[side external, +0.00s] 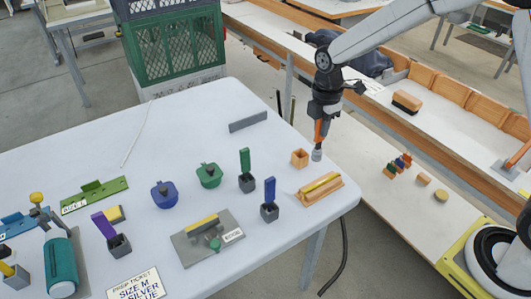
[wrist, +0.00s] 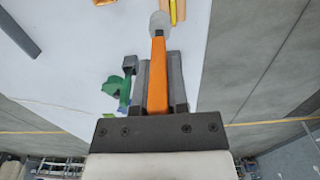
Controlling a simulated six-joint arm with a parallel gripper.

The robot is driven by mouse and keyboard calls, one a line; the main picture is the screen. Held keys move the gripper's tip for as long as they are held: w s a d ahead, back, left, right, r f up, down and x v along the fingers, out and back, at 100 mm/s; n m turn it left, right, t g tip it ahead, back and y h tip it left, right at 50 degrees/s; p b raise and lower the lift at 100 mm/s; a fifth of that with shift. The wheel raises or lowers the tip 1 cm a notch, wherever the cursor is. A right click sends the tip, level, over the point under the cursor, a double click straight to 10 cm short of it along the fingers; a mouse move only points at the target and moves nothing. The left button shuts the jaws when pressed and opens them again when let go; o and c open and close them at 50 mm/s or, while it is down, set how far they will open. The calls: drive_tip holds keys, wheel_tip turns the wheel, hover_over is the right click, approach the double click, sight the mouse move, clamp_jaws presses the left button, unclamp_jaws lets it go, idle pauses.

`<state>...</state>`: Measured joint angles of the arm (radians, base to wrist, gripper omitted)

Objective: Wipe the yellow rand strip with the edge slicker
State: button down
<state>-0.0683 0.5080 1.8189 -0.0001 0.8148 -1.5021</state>
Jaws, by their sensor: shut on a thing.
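The yellow rand strip (side external: 320,183) lies along the top of a light wooden block near the table's right corner; a bit of it shows at the top of the wrist view (wrist: 173,10). My gripper (side external: 322,114) is shut on the orange handle of the edge slicker (side external: 319,132), which points down with its rounded grey head (side external: 316,155) lowest. In the wrist view the slicker (wrist: 158,85) runs between the fingers, and its head appears just left of the strip. In the side view the head is apart from the strip, behind it.
Left are green (side external: 245,161) and blue (side external: 269,190) tools in grey holders, and a grey plate (side external: 187,252) with another yellow piece. A grey bar (side external: 248,121) lies farther back. The table's edge is close on the right.

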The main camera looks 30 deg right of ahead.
drive_tip(key=shift+s+a, duration=0.2)
drive_tip(key=shift+s, duration=0.9)
drive_tip(key=shift+d+f, duration=2.1)
drive_tip(key=shift+f, duration=1.85)
drive_tip(key=a+r, duration=0.4)
drive_tip(key=r, duration=0.4)
drive_tip(key=shift+a, duration=0.1)
